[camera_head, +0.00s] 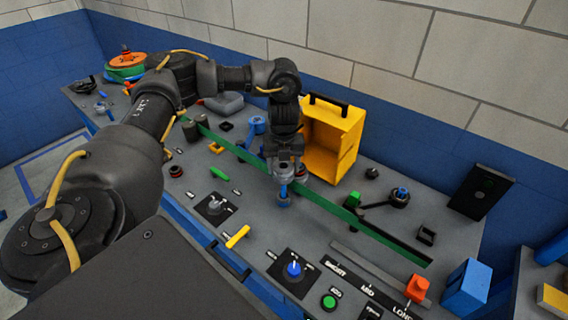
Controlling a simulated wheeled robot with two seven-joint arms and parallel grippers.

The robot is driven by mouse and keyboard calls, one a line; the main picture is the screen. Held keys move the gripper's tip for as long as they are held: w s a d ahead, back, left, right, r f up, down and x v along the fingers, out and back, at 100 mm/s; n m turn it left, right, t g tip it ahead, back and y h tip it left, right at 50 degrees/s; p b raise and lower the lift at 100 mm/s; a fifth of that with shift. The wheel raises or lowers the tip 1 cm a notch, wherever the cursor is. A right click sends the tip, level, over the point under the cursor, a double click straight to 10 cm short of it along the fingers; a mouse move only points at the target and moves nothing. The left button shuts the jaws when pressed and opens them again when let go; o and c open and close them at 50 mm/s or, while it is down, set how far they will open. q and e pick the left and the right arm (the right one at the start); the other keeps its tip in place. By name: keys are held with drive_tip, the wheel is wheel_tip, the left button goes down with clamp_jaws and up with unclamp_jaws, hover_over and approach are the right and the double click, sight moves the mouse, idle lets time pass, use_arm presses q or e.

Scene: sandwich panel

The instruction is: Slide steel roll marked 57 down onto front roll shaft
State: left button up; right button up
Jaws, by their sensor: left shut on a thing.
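My left arm comes in from the left, and its gripper (285,172) points straight down over the middle of the panel. It is shut on a small grey piece that seems to be the steel roll; the fingers hide most of it and I cannot read a 57. Directly below is a blue post on a grey round base (283,199), which seems to be the front roll shaft. The roll is close above or around the top of this post; I cannot tell which. My right gripper is not in view.
A yellow open box (333,138) stands just right of and behind the gripper. A long green strip (350,219) crosses the panel close by. A blue-topped part (256,126) stands behind. Knobs, including a blue one (294,269), and a red block (417,288) lie nearer.

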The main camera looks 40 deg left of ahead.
use_arm(q)
drive_tip(key=shift+f+b, duration=0.5)
drive_tip(key=shift+f, duration=0.5)
drive_tip(key=shift+f+b, duration=0.4)
drive_tip(key=shift+f, duration=0.35)
drive_tip(key=shift+f+b, duration=1.35)
drive_tip(key=shift+f, duration=1.15)
drive_tip(key=o, duration=1.3)
drive_tip(key=shift+r, duration=0.15)
